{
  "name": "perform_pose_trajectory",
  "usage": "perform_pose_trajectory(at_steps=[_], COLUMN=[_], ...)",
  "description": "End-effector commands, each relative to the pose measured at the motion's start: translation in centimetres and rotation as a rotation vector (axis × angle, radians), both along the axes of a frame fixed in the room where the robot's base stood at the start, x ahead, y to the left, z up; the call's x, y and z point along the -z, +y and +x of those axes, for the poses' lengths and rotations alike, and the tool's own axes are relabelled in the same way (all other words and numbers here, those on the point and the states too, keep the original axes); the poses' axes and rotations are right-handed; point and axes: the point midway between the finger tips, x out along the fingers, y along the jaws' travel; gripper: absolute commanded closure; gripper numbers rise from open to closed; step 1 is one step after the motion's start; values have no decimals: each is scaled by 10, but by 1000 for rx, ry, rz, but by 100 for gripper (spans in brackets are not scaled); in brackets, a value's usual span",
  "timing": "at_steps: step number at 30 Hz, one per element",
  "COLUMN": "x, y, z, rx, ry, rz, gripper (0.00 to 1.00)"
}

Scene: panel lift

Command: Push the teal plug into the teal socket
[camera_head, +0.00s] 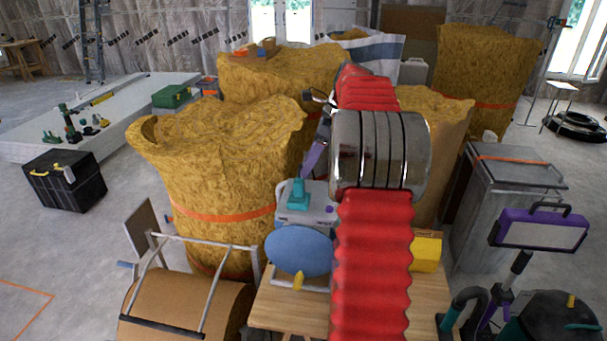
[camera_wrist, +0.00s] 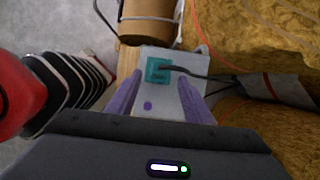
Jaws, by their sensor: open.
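A teal plug (camera_head: 298,187) stands upright on a wider teal base, the socket (camera_head: 298,205), on top of a light grey box (camera_head: 322,215). In the wrist view the teal block (camera_wrist: 157,71) has a dark cable running off it to the right. I cannot tell plug from socket there, nor how deep the plug sits. My gripper (camera_wrist: 160,77) is open, its purple fingers pointing toward the grey box on either side of the teal block, with nothing held. In the head view one purple finger (camera_head: 314,156) shows above and right of the plug; the arm hides the rest.
The box stands on a wooden table (camera_head: 285,312) with a blue oval disc (camera_head: 298,251) in front and a yellow box (camera_head: 427,251) at right. Large yellow insulation rolls (camera_head: 220,175) stand close behind and left. A brown roll (camera_head: 170,308) in a metal frame is at lower left.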

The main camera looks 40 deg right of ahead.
Motion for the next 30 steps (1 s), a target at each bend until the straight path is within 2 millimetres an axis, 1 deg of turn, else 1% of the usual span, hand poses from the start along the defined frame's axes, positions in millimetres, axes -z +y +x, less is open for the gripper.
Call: perform_pose_trajectory(at_steps=[1,3,6,10,15,30], x=[-9,-19,-32,-43,-46,-46], y=[-3,-5,-9,-11,-12,-12], z=[-3,-6,-11,-14,-16,-16], rx=[1,1,1,1,1,-1], ry=[-1,-1,0,0,1,0], rz=[-1,-1,0,0,1,0], gripper=[53,53,53,53,53,53])
